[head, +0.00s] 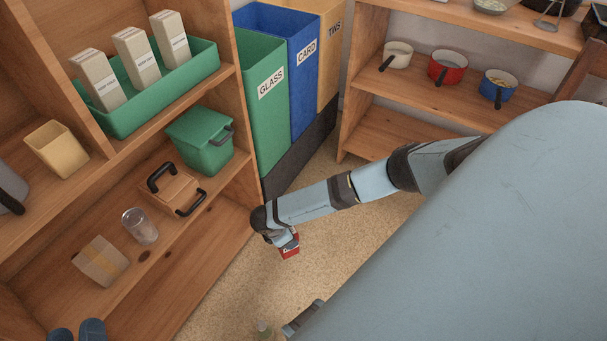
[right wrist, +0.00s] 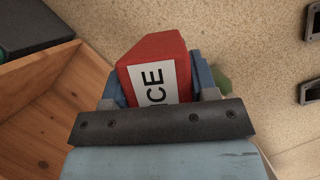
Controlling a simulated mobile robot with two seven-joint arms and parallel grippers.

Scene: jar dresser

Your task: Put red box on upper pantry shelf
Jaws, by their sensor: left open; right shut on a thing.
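The red box (head: 289,246) is held by my right gripper (head: 283,237) above the floor, right of the wooden pantry shelves. In the right wrist view the red box (right wrist: 152,65) sits between the blue fingers of the right gripper (right wrist: 158,82). Its white label shows the letters "ICE"; its lower end is hidden by the gripper. The upper pantry shelf (head: 130,147) holds a long green tray (head: 202,72) with pale boxes.
The lower shelf holds a lidded green bin (head: 200,140), a wooden box with black handles (head: 172,189), a glass jar (head: 140,226) and a cardboard box (head: 99,261). A yellow container (head: 56,148) stands left on the upper shelf. Bare upper-shelf board shows before the tray. Sorting bins (head: 262,95) stand behind.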

